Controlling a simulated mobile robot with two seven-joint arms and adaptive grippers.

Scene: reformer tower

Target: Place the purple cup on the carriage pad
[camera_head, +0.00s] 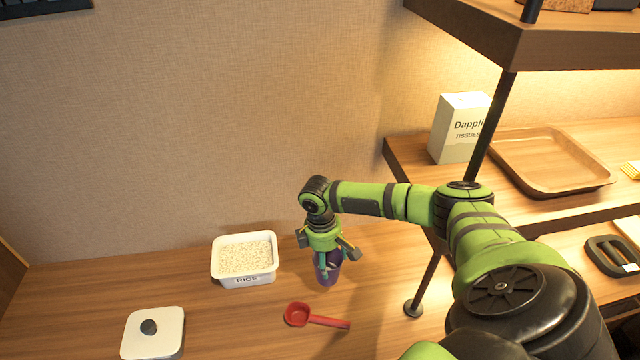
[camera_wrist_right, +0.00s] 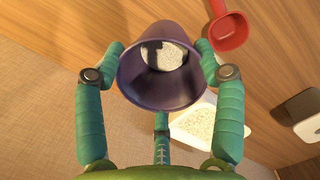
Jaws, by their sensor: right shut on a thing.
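The purple cup (camera_head: 328,279) is in my right gripper (camera_head: 327,257), just right of the rice tub, at or close above the wooden counter; I cannot tell whether it touches. In the right wrist view, the fingers of my right gripper (camera_wrist_right: 161,50) close around the cup (camera_wrist_right: 150,90). I look into its open mouth and see pale, rice-like grains (camera_wrist_right: 174,57) at the bottom. In the head view, the fingers and wrist hide most of the cup. I cannot make out the carriage pad in either view. My left gripper is not in view.
A white rice tub (camera_head: 248,282) stands left of the cup, and a red scoop (camera_head: 318,320) lies in front. A white lid (camera_head: 168,343) lies front left. A shelf post (camera_head: 428,280) stands to the right. Shelves hold a tissue box (camera_head: 452,142) and a wooden tray (camera_head: 535,183).

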